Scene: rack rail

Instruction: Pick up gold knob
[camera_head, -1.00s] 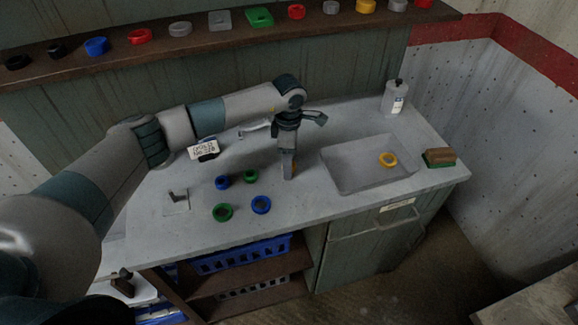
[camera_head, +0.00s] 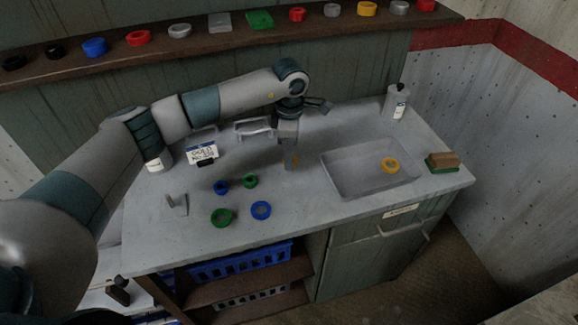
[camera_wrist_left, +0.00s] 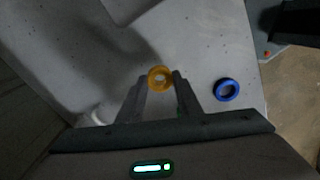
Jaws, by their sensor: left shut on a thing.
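My left gripper (camera_head: 291,163) points down over the middle of the grey counter, left of the sink. It is shut on a gold knob, a small ring that shows between the fingertips in the left wrist view (camera_wrist_left: 160,78). In the head view only a small orange patch of it shows at the fingers (camera_head: 294,160); the fingers hide the rest. Another yellow-gold ring (camera_head: 390,164) lies in the shallow sink (camera_head: 345,170). My right gripper is not in view.
Blue (camera_head: 221,187) and green (camera_head: 250,181) rings, several in all, lie left of the gripper. A labelled sign (camera_head: 202,152) stands behind them. A bottle (camera_head: 395,101) and a brown-green block (camera_head: 443,162) stand at the right. A wall shelf (camera_head: 215,41) holds coloured rings.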

